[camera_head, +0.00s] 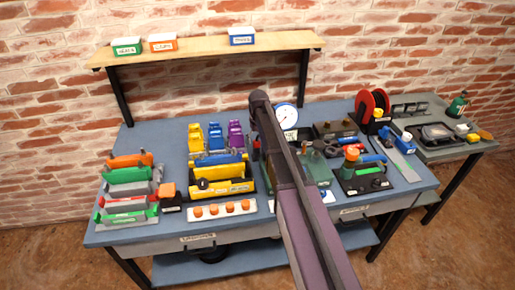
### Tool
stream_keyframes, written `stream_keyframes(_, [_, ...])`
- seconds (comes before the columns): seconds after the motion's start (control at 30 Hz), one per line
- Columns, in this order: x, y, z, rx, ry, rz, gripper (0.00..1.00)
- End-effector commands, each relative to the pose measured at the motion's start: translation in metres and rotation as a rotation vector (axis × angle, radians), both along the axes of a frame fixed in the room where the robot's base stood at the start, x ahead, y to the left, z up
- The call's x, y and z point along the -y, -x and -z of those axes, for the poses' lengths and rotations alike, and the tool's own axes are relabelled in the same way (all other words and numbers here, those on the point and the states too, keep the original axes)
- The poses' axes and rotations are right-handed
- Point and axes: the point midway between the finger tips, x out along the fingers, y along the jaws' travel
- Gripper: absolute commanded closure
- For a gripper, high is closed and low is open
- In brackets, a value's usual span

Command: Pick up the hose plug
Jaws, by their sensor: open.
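I cannot single out the hose plug for certain. A red hose reel (365,106) stands at the back right of the blue-grey workbench (128,235), with a small yellow piece (378,113) at its front. A white strip (196,213) with several orange knobs lies at the bench's front middle. My arm reaches up from the lower right over the bench and covers part of its middle. My gripper does not show clearly; it seems hidden behind the arm.
Colored clamp-like parts (128,175) stand at the left, yellow and blue ones (222,172) in the middle. A gauge (286,116) stands behind my arm. A black device with an orange knob (362,176) sits right. A shelf (200,50) with small bins spans the back. A side table (425,155) adjoins.

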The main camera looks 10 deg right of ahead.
Motion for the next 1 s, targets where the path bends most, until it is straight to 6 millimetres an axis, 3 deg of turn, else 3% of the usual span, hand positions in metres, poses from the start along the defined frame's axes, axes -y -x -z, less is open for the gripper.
stream_keyframes(0.27, [-0.001, 0.0, 0.005, 0.0, 0.0, 0.0, 0.11])
stream_keyframes(1.0, [-0.005, 0.002, 0.052, 0.0, 0.0, -0.001, 0.11])
